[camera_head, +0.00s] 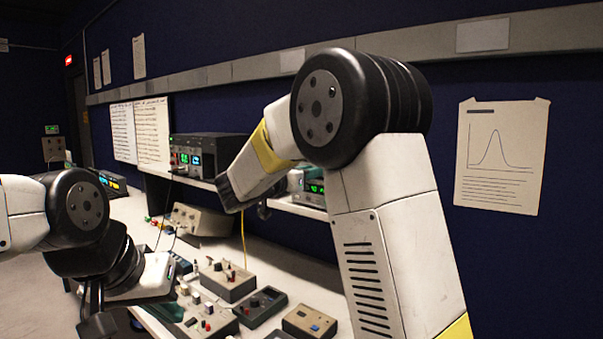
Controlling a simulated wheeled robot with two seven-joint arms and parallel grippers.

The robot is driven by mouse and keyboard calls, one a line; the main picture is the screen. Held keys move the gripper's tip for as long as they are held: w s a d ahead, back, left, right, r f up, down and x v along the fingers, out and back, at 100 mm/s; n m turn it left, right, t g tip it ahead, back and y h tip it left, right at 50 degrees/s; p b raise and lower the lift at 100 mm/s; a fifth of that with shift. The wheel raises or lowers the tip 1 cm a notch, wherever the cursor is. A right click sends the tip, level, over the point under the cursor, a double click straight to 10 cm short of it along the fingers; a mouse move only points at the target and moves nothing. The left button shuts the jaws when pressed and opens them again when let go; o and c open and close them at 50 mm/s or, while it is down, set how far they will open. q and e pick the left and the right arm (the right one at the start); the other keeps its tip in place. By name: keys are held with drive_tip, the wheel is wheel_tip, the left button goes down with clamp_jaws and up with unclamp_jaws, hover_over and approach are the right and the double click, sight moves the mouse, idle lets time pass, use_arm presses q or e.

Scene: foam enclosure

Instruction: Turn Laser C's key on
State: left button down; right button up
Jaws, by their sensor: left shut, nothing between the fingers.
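Several small control boxes with knobs and switches lie on the bench; no label is readable, so I cannot tell which is Laser C, and no key can be made out. Among them are a grey box with a red knob (227,281), a black box (260,307) and a beige box with a blue button (310,321). My left gripper (97,325) is shut and empty at the lower left, beside the bench's near edge. My right arm reaches in from the lower right; its dark wrist end (236,194) is above the bench, and its fingers cannot be made out.
A shelf along the wall holds a dark instrument with green and blue displays (196,155) and another with a green display (313,188). A larger beige box (202,219) stands on the bench below. My right arm covers part of the shelf and bench.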

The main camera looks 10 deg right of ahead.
clamp_jaws()
drive_tip(key=shift+m, duration=0.3)
drive_tip(key=m, duration=1.7)
drive_tip(key=shift+s+f, duration=0.1)
drive_tip(key=shift+f, duration=0.05)
drive_tip(key=shift+m, duration=0.3)
drive_tip(key=shift+o, duration=1.6)
unclamp_jaws()
